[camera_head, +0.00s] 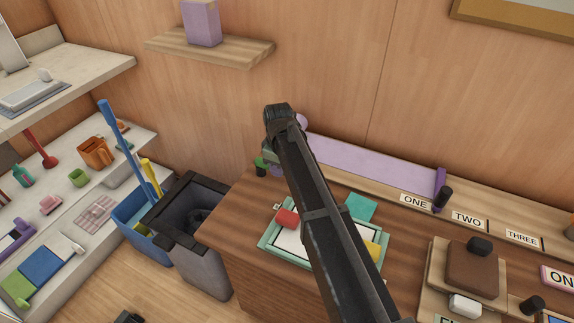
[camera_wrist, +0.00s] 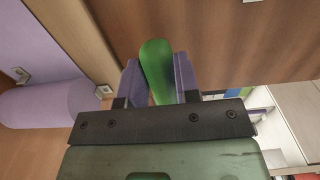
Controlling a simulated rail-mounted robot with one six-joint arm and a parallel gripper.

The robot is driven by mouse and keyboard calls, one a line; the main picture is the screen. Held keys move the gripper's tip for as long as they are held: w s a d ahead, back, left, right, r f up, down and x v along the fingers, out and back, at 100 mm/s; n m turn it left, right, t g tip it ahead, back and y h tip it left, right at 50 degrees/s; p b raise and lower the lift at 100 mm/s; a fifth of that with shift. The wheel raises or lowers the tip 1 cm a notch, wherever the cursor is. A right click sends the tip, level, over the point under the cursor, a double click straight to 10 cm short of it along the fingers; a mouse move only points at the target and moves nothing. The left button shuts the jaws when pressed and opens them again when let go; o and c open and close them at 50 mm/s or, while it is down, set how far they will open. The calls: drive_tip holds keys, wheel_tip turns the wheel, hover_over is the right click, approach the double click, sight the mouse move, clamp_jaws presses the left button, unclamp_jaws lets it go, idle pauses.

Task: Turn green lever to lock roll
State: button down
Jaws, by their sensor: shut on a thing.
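The green lever (camera_wrist: 157,68) stands between the two purple fingers of my gripper (camera_wrist: 156,72) in the wrist view. The fingers are shut on it, and its rounded end shows past the fingertips. The lilac roll (camera_wrist: 52,103) lies to the left of my gripper. In the head view my arm hides most of my gripper and the roll. Only a small part of the roll (camera_head: 301,121) shows at the arm's end, and a bit of green shows below it. A long lilac sheet (camera_head: 375,170) runs right from there along the wall.
A dark bin (camera_head: 192,245) and a blue bin (camera_head: 140,230) stand left of the wooden counter (camera_head: 232,220). A green-framed tray (camera_head: 268,241) lies under my arm. Labels ONE, TWO and THREE line the back ledge. A wall shelf (camera_head: 210,48) holds a purple box (camera_head: 202,23).

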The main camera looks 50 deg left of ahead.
drive_tip(key=c, duration=0.8)
unclamp_jaws()
drive_tip(key=shift+c, duration=0.2)
wheel_tip(320, 180, up, 11)
drive_tip(key=p, duration=1)
drive_tip(key=shift+p, duration=0.4)
drive_tip(key=shift+f, duration=0.1)
